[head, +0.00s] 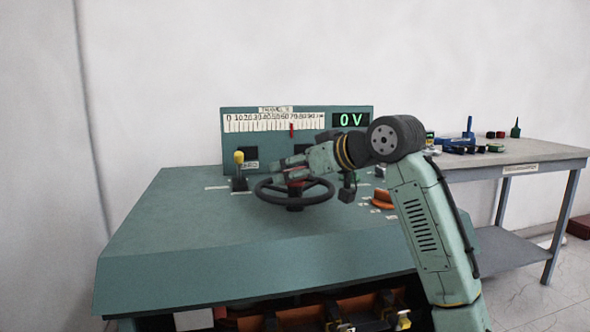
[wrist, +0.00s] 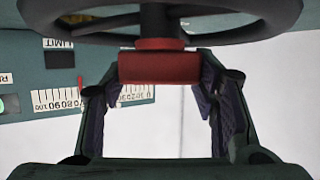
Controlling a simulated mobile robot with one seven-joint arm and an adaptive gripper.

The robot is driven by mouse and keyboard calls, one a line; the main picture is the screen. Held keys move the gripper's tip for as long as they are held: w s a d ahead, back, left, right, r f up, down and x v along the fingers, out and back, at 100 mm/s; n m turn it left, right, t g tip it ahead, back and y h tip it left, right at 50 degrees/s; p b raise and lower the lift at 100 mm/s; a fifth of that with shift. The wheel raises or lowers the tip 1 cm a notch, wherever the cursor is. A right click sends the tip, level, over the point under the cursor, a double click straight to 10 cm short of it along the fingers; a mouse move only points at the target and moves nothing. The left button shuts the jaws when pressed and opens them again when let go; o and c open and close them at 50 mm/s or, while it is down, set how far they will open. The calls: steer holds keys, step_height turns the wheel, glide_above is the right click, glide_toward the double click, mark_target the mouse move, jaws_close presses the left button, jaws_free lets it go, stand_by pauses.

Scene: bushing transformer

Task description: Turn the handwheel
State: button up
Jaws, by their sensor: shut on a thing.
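The dark handwheel (head: 296,204) stands on the green console's top, with spokes and a central hub. A red part (wrist: 160,68) sits at the wheel's middle. My gripper (head: 294,174) reaches over the wheel from the right. In the wrist view my gripper (wrist: 160,82) has one finger at each side of the red part and is shut on it. The wheel's rim (wrist: 270,18) crosses the top of that view. In the head view, the fingers partly hide the red part and the far rim.
The green console (head: 180,220) carries a scale panel (head: 270,124) with a red pointer and a display (head: 350,120) reading 0 V. A yellow-knobbed lever (head: 239,168) stands left of the wheel, an orange part (head: 382,199) right. A side table (head: 540,153) holds tools.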

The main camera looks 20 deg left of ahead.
steer(key=shift+s+a+m+t+h, duration=0.1)
steer(key=shift+m+t+h, duration=0.6)
steer(key=shift+m+t, duration=0.15)
steer(key=shift+m+t+h, duration=0.5)
steer(key=shift+m+t, duration=0.15)
steer(key=shift+m, duration=0.1)
steer(key=o, duration=1.7)
steer(key=v, duration=1.2)
